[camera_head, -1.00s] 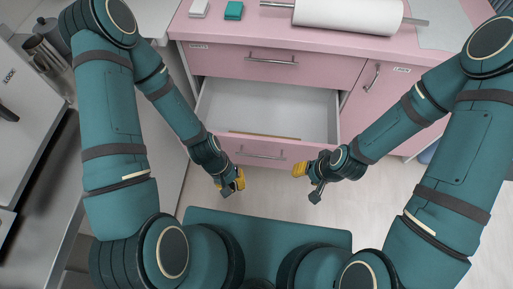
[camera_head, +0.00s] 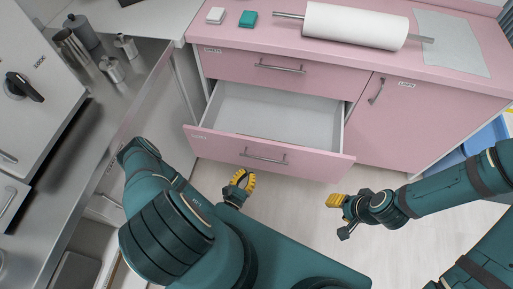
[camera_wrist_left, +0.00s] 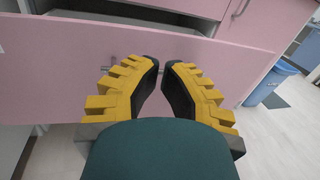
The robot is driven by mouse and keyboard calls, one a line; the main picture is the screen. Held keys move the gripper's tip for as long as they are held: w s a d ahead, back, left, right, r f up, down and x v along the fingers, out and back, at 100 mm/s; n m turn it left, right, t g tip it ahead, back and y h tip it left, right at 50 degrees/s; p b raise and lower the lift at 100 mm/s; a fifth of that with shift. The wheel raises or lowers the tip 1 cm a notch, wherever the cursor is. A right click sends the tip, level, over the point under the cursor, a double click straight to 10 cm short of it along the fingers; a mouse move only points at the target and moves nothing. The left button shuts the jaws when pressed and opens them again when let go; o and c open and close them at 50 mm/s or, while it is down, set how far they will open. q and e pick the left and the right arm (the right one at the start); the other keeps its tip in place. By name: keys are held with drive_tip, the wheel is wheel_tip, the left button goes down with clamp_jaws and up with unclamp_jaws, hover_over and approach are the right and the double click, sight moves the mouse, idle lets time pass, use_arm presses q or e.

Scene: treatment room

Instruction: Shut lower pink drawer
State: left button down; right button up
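The lower pink drawer (camera_head: 270,155) is pulled out, and its pale interior (camera_head: 275,115) shows no contents. Its front carries a bar handle (camera_head: 263,158). My left gripper (camera_head: 243,186) is just below and in front of the drawer front, left of the handle's middle. Contact with the front cannot be told. My right gripper (camera_head: 342,215) is in front of the drawer's right end, its fingers apart and empty.
The upper drawer (camera_head: 285,72) and the right cupboard door (camera_head: 410,120) are shut. A paper roll (camera_head: 355,25) lies on the pink counter. A steel counter (camera_head: 110,95) with metal jugs stands at left. A blue bin (camera_head: 487,140) is at right. Light floor lies in front.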

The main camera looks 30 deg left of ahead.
sight(248, 142)
use_arm(q)
drive_tip(key=w+a+y+b, duration=0.1)
drive_tip(key=w+a, duration=0.1)
drive_tip(key=w, duration=0.2)
drive_tip(key=w+a+f+n+y, duration=0.1)
drive_tip(key=w+a, duration=0.1)
drive_tip(key=w, duration=0.1)
drive_tip(key=w+a+f+n+g+y+b, duration=0.1)
drive_tip(key=w+a+y, duration=0.1)
drive_tip(key=w, duration=0.2)
drive_tip(key=shift+w+a+b, duration=0.25)
drive_tip(key=shift+w+b, duration=0.05)
drive_tip(key=shift+w, duration=0.05)
use_arm(e)
drive_tip(key=f, duration=0.1)
drive_tip(key=d+f, duration=0.1)
drive_tip(key=shift+f, duration=0.3)
drive_tip(key=shift+w, duration=0.1)
